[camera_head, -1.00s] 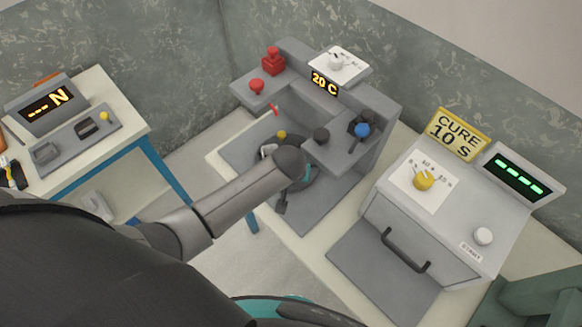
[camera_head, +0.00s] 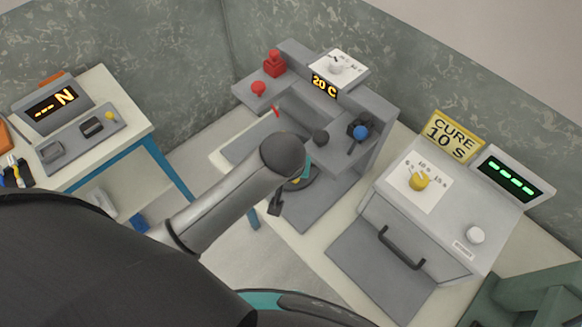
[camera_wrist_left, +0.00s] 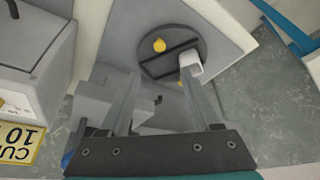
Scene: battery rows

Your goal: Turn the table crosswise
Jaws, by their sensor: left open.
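The table appears as a dark round disc (camera_wrist_left: 172,58) on a grey plate in the left wrist view. It has a dark bar across it, a yellow knob (camera_wrist_left: 159,45) and a white block (camera_wrist_left: 190,62) near its edge. In the head view only part of the disc (camera_head: 304,188) shows; my arm covers the rest. My left gripper (camera_wrist_left: 160,76) is open with its fingers apart over the disc's near side. The right-hand finger overlaps the white block in the picture; I cannot tell if they touch. My right gripper is not in view.
The grey press housing (camera_head: 385,100) stands close around the disc, with a blue knob (camera_head: 361,132) and red buttons (camera_head: 275,63). A cure box (camera_head: 420,215) with a handle stands to the right. A side table (camera_head: 135,125) with a panel is at left.

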